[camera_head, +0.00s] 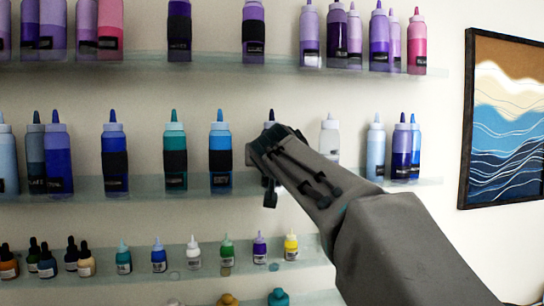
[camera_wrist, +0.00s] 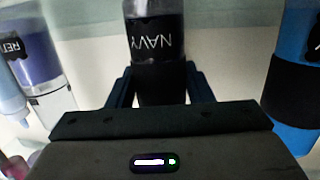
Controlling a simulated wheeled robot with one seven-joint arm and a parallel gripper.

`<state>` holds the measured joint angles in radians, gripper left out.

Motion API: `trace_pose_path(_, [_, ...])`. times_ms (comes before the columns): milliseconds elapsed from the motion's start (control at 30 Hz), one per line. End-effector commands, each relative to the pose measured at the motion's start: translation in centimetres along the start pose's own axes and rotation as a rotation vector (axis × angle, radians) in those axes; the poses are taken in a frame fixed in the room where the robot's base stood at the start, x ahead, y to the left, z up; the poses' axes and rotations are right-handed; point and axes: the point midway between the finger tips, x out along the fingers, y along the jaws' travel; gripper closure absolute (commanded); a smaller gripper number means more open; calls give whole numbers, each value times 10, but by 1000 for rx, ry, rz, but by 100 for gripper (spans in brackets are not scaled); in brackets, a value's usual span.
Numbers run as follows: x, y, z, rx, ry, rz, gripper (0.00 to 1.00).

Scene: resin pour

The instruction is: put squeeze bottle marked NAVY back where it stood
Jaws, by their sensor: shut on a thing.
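The squeeze bottle marked NAVY (camera_wrist: 155,38) has a clear upper part and a dark band, and its label reads upside down in the wrist view. My gripper (camera_wrist: 160,88) is shut around the dark band, one finger on each side. In the head view my gripper (camera_head: 269,178) is at the middle shelf and covers most of the bottle; its dark nozzle and pale cap (camera_head: 270,121) show above. The bottle looks upright. I cannot tell whether its base touches the shelf.
The middle glass shelf (camera_head: 85,187) holds several squeeze bottles. A blue bottle with a black band (camera_head: 220,145) stands left of my gripper, a clear one (camera_head: 330,137) right. Small dropper bottles line the shelf below. A wave picture (camera_head: 507,120) hangs at right.

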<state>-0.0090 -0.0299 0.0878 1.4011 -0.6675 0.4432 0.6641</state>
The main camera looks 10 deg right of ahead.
Motion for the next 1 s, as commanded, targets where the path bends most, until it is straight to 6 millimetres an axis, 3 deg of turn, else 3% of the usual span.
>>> trace_pose_path(333, [0, 0, 4, 0, 2, 0, 75])
trace_pose_path(367, [1, 0, 4, 0, 1, 0, 51])
trace_pose_path(433, [0, 0, 3, 0, 0, 0, 32])
trace_pose_path(833, [0, 0, -3, 0, 0, 0, 32])
trace_pose_path(1000, [-30, 0, 2, 2, 5, -1, 32])
